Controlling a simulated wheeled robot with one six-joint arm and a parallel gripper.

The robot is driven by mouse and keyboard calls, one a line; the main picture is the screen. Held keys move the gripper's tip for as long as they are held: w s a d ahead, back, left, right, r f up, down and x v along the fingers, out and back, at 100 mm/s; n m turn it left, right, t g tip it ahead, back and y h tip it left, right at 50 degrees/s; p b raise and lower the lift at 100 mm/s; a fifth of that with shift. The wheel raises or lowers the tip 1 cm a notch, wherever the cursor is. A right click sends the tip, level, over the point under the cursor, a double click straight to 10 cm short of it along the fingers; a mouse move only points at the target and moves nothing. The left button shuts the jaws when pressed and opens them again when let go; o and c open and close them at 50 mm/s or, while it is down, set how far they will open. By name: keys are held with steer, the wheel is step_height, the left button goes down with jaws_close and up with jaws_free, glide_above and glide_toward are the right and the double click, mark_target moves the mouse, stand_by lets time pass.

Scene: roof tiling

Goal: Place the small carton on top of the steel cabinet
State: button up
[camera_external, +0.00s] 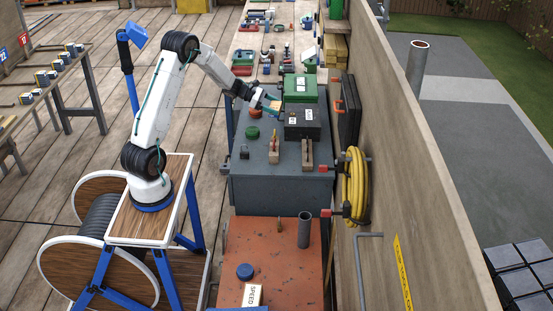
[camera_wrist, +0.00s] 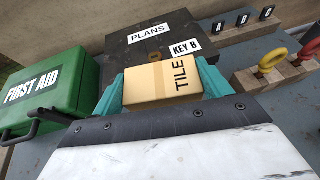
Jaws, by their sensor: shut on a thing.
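In the external view the carton (camera_external: 275,105) is small at the end of my arm, and my gripper (camera_external: 271,104) is over the far left part of the grey steel cabinet (camera_external: 255,165). In the wrist view the cabinet top (camera_wrist: 262,50) shows behind the carton. I cannot tell whether the carton touches anything below it.
On the cabinet stand a green first aid box (camera_wrist: 45,97), a black box (camera_wrist: 140,48) labelled PLANS and KEY B, wooden blocks with keys (camera_external: 273,150), a padlock (camera_external: 244,152) and a green round item (camera_external: 253,132). A wall (camera_external: 400,130) stands right.

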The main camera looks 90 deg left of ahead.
steer(key=s+a+f+n+y, duration=0.1)
steer(key=s+a+f, duration=0.1)
steer(key=s+a, duration=0.6)
steer(key=s+a+f+n+y, duration=0.15)
steer(key=s+a, duration=0.35)
steer(key=s, duration=0.5)
steer(key=shift+m+h, duration=0.35)
steer(key=shift+m, duration=0.1)
steer(key=w+a, duration=0.3)
steer(key=a, duration=0.1)
steer(key=w+a+f, duration=0.1)
steer(key=w+a, duration=0.2)
steer(key=a, duration=0.1)
steer(key=w+a, duration=0.4)
steer(key=shift+w+f, duration=0.1)
steer(key=shift+f, duration=1.85)
steer(key=shift+f, duration=0.1)
steer(key=o, duration=1)
